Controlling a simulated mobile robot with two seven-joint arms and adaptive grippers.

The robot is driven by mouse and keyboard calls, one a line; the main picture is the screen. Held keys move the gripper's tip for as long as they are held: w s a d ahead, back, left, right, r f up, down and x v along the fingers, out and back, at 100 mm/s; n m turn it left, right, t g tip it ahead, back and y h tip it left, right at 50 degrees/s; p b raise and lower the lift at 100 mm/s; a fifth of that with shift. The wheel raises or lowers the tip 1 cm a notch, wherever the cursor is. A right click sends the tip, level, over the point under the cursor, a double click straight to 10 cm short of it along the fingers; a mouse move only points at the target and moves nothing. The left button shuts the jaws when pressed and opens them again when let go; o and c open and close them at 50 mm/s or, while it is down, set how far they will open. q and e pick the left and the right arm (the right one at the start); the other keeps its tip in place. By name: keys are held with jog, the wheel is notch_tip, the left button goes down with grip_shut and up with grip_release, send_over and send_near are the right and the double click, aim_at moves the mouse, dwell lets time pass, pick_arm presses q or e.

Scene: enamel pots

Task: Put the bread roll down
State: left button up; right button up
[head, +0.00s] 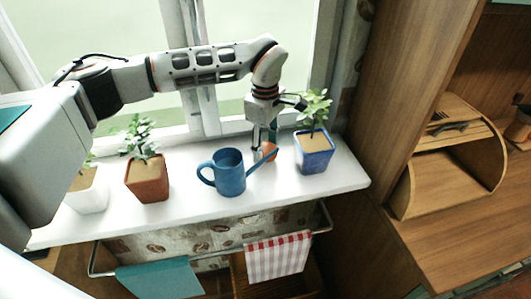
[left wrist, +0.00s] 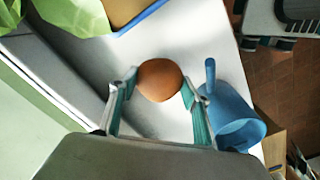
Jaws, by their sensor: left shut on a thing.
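The bread roll (head: 269,150) is a small round orange-brown thing at the windowsill (head: 335,182), between the blue watering can and the blue plant pot. My left gripper (head: 264,147) points down and is shut on it. In the left wrist view the roll (left wrist: 159,79) sits between the two teal-padded fingertips of my left gripper (left wrist: 158,85). The roll is low over the white sill; I cannot tell whether it touches it. In the head view the fingers and the can's spout partly hide it. My right gripper is not in view.
A blue watering can (head: 230,173) stands close left of the roll, its spout reaching toward it. A blue pot (head: 314,152) with a plant is close right. A brown pot (head: 147,178) and a white pot (head: 88,191) stand further left. Window glass is behind; towels hang below.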

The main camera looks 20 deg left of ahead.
pick_arm(q)
jog(key=shift+f, duration=1.35)
jog(key=shift+f, duration=0.1)
jog(key=o, duration=1.1)
